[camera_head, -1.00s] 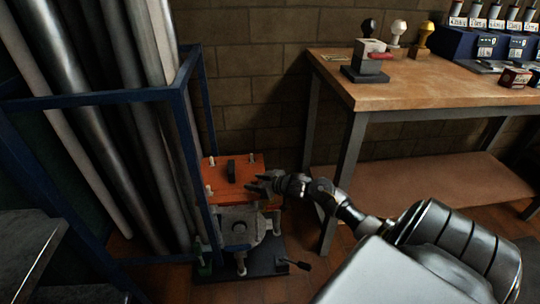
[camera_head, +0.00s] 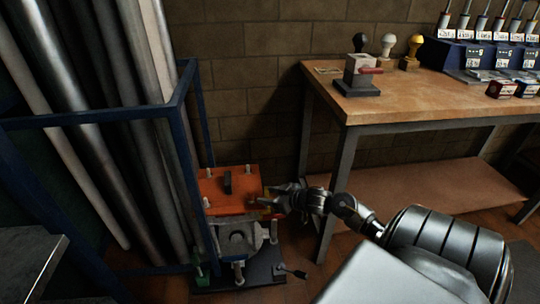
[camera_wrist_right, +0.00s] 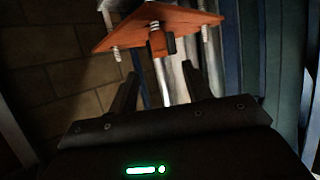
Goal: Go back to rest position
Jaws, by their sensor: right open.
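My right gripper (camera_head: 272,194) is open and empty, just right of an orange plate (camera_head: 215,187) with a black handle, in the head view. The plate sits on bolts above a grey metal flange (camera_head: 238,238) on a dark base. In the right wrist view, the two dark fingers (camera_wrist_right: 160,95) stand apart. The orange plate (camera_wrist_right: 185,22) with its bolts shows beyond them, with no contact visible. My left gripper is not in view.
A blue rack (camera_head: 88,118) with tall metal pipes stands left of the plate. A wooden workbench (camera_head: 420,98) with a lower shelf stands right, its near leg close behind my right arm. A grey surface (camera_head: 25,250) is at lower left. A brick wall is behind.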

